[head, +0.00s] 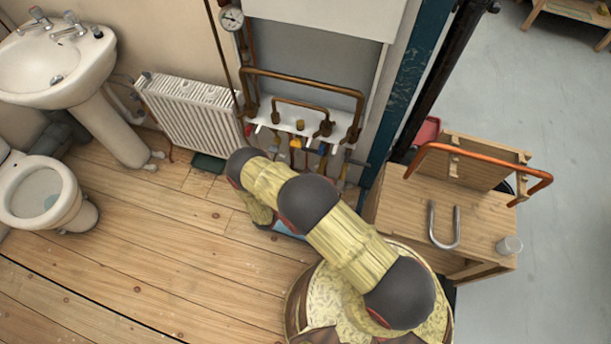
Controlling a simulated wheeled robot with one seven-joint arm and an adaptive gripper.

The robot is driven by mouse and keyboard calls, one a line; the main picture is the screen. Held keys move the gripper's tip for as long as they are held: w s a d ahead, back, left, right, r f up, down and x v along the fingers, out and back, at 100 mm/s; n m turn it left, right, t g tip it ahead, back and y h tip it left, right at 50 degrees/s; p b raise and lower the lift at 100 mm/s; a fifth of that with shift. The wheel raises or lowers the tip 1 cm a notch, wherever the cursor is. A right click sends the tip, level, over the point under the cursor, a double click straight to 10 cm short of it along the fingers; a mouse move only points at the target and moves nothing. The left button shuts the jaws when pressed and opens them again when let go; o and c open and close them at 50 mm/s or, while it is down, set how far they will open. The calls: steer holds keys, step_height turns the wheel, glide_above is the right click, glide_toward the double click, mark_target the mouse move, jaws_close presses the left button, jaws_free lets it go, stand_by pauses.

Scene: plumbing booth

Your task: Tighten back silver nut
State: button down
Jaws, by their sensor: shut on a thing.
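The back silver nut cannot be picked out in the head view. The copper pipework (303,74) stands at the wall recess, with a smaller copper loop (301,103) in front of it. Below it are several small valves and fittings with coloured handles, among them a yellow one (295,143). They are too small to tell any nut apart. My yellow and black arm reaches from the lower right toward the pipework and bends down in front of it. My gripper is hidden behind my own arm, so neither its fingers nor what they touch can be seen.
A white radiator (193,117), a sink (62,62) and a toilet (40,195) stand on the left. The wooden floor at left is clear.

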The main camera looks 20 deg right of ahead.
stand_by(0.4)
steer(key=c, duration=2)
jaws_free()
steer(key=shift+o, duration=0.8)
steer(key=shift+a, duration=0.1)
steer(key=v, duration=1.1)
steer(key=shift+s+a, duration=0.25)
steer(key=shift+s, duration=0.1)
